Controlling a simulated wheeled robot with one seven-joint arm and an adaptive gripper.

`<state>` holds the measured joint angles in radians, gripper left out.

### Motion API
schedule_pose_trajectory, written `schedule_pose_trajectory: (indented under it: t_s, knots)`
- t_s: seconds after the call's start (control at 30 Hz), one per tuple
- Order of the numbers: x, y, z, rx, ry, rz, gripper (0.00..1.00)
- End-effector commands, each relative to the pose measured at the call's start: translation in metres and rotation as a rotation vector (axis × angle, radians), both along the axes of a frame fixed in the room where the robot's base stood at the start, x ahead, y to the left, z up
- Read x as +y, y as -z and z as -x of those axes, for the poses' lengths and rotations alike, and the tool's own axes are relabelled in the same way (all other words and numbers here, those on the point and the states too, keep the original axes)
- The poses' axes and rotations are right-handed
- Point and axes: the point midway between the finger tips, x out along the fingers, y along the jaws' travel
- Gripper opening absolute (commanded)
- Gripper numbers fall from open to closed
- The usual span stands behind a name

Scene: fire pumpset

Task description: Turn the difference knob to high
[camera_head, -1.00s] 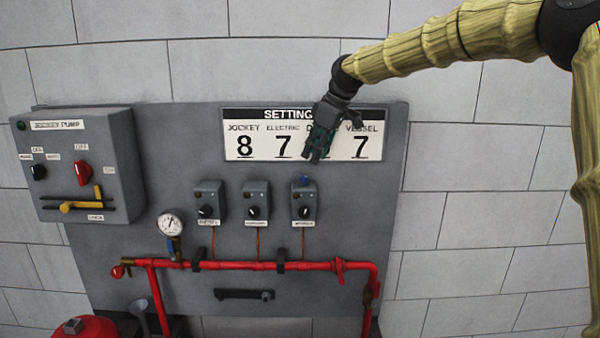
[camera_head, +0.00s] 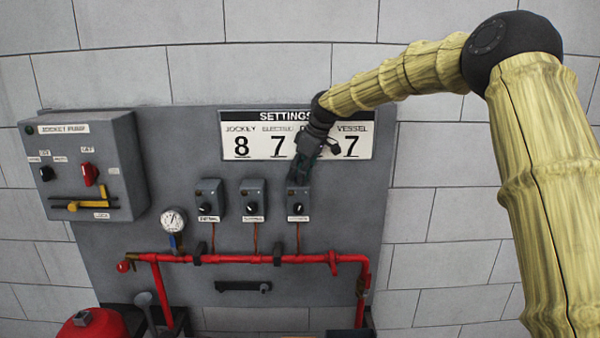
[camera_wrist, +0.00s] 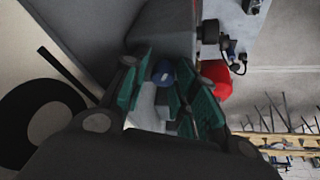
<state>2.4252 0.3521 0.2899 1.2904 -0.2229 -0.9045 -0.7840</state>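Three small grey switch boxes stand in a row on the panel: the left box (camera_head: 209,192), the middle box (camera_head: 253,192) and the right box (camera_head: 299,190). Each has a black dial with a white pointer, such as the right box's dial (camera_head: 297,208). The labels are too small to read surely, so I cannot tell which knob is named difference. My gripper (camera_head: 298,176) is just above the right box and hides its top. In the wrist view, a blue round knob (camera_wrist: 163,73) lies between my gripper's teal fingers (camera_wrist: 163,100), which are apart. Contact is not clear.
A settings board (camera_head: 257,147) hangs behind my gripper, its third column hidden. A jockey pump box (camera_head: 84,165) juts out at left. A pressure gauge (camera_head: 173,219) and red pipe (camera_head: 240,259) run below. A red tank (camera_head: 90,325) stands bottom left.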

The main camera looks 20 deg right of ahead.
Motion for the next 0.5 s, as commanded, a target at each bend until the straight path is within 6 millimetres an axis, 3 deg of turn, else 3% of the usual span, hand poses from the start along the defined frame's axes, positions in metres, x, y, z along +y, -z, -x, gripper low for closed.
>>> schedule_pose_trajectory:
  t_s: [0.03,0.1,0.5]
  knots:
    - [-0.0007,-0.0013,-0.0008,-0.003,0.001,0.0,0.12]
    - [-0.0009,-0.0021,-0.0008,-0.005,0.001,0.0,0.0]
    - [-0.0008,-0.0045,-0.0009,-0.009,0.03,0.001,0.0]
